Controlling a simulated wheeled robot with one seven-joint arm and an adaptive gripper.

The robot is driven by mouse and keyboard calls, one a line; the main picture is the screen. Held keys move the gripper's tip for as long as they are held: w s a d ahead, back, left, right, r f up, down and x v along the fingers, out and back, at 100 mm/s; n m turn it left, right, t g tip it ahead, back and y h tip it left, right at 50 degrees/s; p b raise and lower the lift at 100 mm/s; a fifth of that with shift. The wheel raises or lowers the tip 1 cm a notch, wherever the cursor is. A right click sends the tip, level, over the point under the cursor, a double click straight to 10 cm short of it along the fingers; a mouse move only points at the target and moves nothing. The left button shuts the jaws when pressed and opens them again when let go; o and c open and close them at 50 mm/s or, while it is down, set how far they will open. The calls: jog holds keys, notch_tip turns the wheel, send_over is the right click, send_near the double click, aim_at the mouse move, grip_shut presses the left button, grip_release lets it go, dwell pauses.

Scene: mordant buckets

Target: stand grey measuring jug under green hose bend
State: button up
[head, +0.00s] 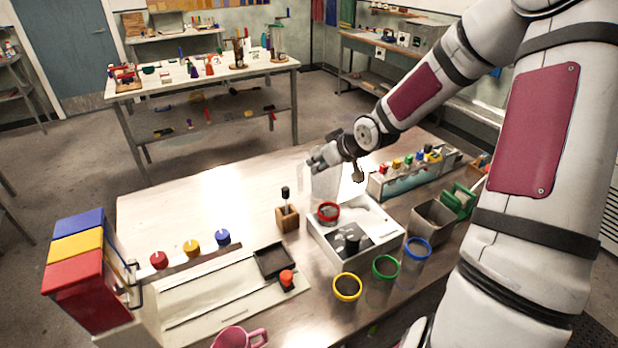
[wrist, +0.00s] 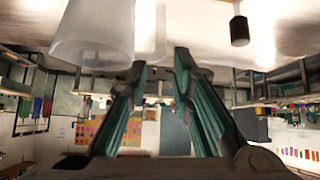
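My gripper (head: 316,160) is above the far side of the table. In the wrist view its two dark green fingers (wrist: 160,68) are apart, with nothing seen between them. A pale, see-through vessel (head: 323,185) stands just below the gripper. It also shows in the wrist view (wrist: 92,32), beyond the fingertips to the left. It may be the grey measuring jug, but I cannot make out a handle or spout. A green curved piece (head: 461,198) stands at the right behind a grey open box (head: 433,218). I cannot tell if it is the green hose bend.
A wooden block (head: 288,217) holds a black-topped stick. A pink mug (head: 236,338) is at the front. The table's back left is clear.

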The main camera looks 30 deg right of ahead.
jog(key=b, duration=0.2)
send_near(300, 174)
jog(key=x, duration=0.4)
jog(key=shift+w+d, duration=0.1)
jog(key=shift+b+x, duration=0.6)
jog(key=shift+x, duration=2.7)
grip_shut()
